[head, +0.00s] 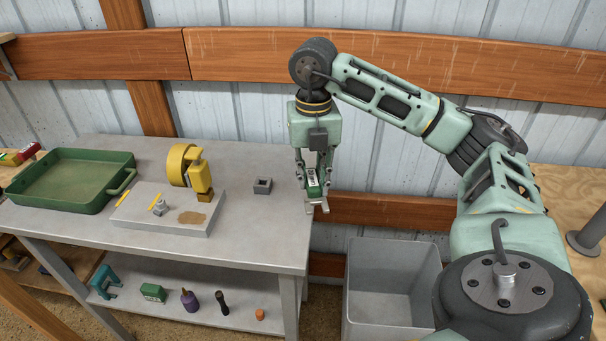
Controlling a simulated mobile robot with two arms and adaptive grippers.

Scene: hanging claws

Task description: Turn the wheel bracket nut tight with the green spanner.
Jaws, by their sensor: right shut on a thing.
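My right gripper (316,172) points down beside the right end of the grey workbench (255,235). It is shut on the green spanner (313,182), whose metal jaw (319,208) hangs below the fingers. The yellow wheel (179,165) with its bracket (201,178) stands upright at the back of a light grey plate (150,222) on the bench. A small grey nut (159,207) sits on the plate in front of the wheel, well left of the spanner. My left gripper is not in view.
A green tray (72,204) fills the bench's left end. A small square grey holder (262,186) stands between plate and gripper. A grey bin (390,251) is below right. Several items, including a purple bottle (190,300), are on the lower shelf. The bench's right front is clear.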

